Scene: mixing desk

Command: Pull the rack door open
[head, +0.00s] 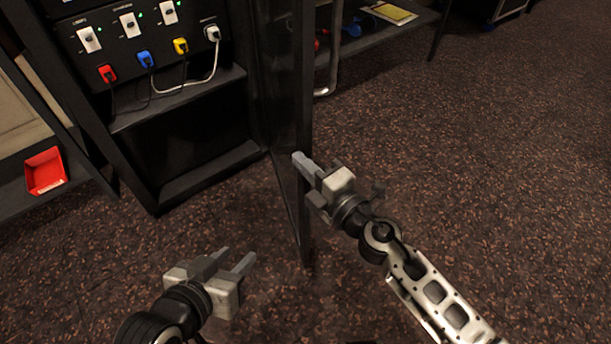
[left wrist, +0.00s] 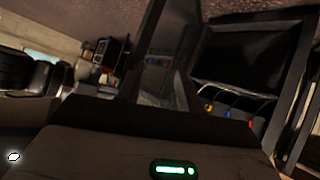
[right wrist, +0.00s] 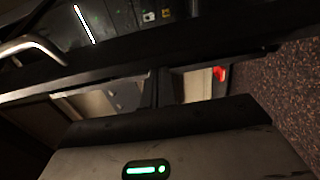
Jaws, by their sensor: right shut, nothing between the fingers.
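The rack door (head: 283,110), a dark framed panel with a see-through pane, stands swung well out from the rack (head: 185,185), whose front is uncovered. The door also shows in the left wrist view (left wrist: 163,62). A silver bar handle (head: 333,65) is on its outer face, and it shows in the right wrist view (right wrist: 38,44). My right gripper (head: 303,166) is shut and empty, overlapping the door's free edge; whether it touches is unclear. My left gripper (head: 235,260) is open and empty, low in front of the rack, left of the door.
Inside the rack, a switch panel (head: 130,40) carries red, blue, yellow and white plugs with cables. A red bin (head: 45,171) sits on a shelf at left. A low shelf (head: 375,40) with a yellow item is behind the door. The carpet at right is clear.

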